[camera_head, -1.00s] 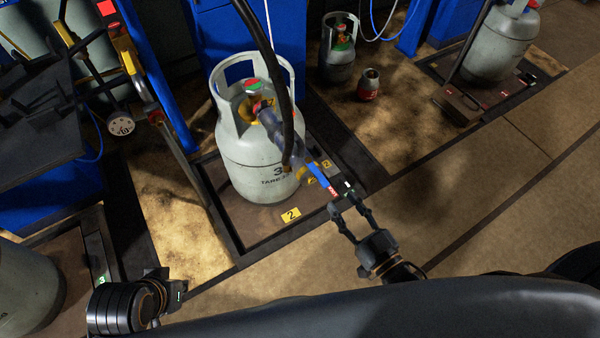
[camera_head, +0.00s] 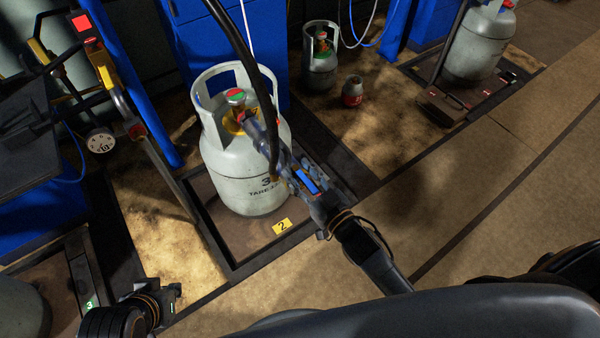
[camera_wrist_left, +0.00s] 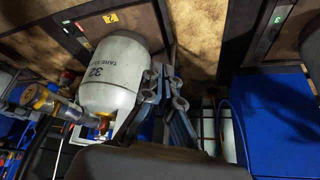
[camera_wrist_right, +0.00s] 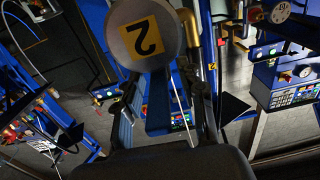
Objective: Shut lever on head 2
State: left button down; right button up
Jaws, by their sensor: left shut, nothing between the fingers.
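A grey gas cylinder (camera_head: 245,175) stands upright on the scale behind the yellow 2 label (camera_head: 282,226). A filling head (camera_head: 258,135) with a black hose is on its valve. The head's blue lever (camera_head: 306,180) points down toward the front right. My right gripper (camera_head: 298,176) is at the lever, its fingers on either side of it. In the right wrist view the fingers (camera_wrist_right: 165,95) stand apart below a round end cap marked 2 (camera_wrist_right: 145,38); contact with the lever is unclear. My left gripper (camera_head: 150,295) is shut and empty at the lower left, also seen in its wrist view (camera_wrist_left: 168,95).
A small grey cylinder (camera_head: 320,62) and a tiny red-and-grey one (camera_head: 352,92) stand behind to the right. Another large cylinder (camera_head: 480,45) is on a scale at the far right. A dark rack (camera_head: 30,135) fills the left. The floor at right is clear.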

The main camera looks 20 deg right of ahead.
jog(key=shift+w, duration=0.15)
grip_shut()
